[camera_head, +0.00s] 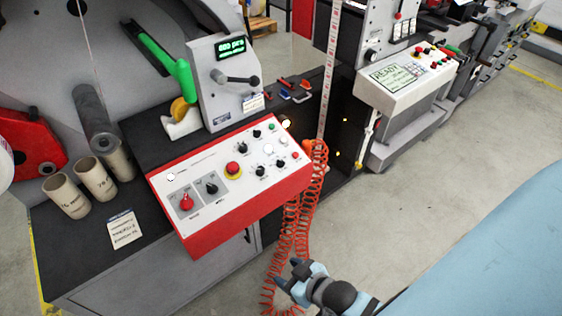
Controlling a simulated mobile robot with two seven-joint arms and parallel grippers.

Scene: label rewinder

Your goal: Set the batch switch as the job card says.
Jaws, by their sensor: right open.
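The control panel (240,206) has a white face and a red frame. At its left end are a red rotary knob (186,203) and a black rotary knob (211,189) on grey plates. Their labels are too small to read, so I cannot tell which is the batch switch. A white card with a blue header (124,230) lies on the dark bench left of the panel; its text is not legible. My right gripper (288,274) is open and empty, in front of and below the panel, apart from it. My left gripper is not in view.
A red coiled hose (313,180) hangs close beside my right gripper. A grey unit with a green display (230,48) and a lever stands behind the panel.

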